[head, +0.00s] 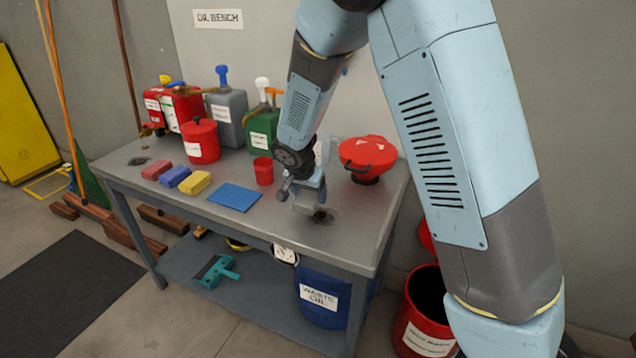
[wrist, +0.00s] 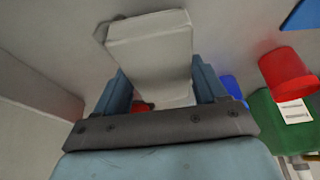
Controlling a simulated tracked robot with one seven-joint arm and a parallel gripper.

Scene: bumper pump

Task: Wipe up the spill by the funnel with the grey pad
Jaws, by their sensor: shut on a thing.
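My gripper (head: 305,190) is over the right part of the bench, in front of the red funnel (head: 368,152). It is shut on the grey pad (head: 302,208), a pale block that fills the space between the fingers in the wrist view (wrist: 150,50). A dark spill (head: 323,216) lies on the bench top beside the pad's right end, in front of the funnel. The pad and gripper may hide part of it. The pad is at or just above the bench; I cannot tell whether it touches.
A red cup (head: 263,171) and a blue mat (head: 234,197) are left of my gripper. Several cans, including a green one (head: 262,128), stand behind. Red, blue and yellow pads (head: 195,183) lie further left, near another dark patch (head: 138,161).

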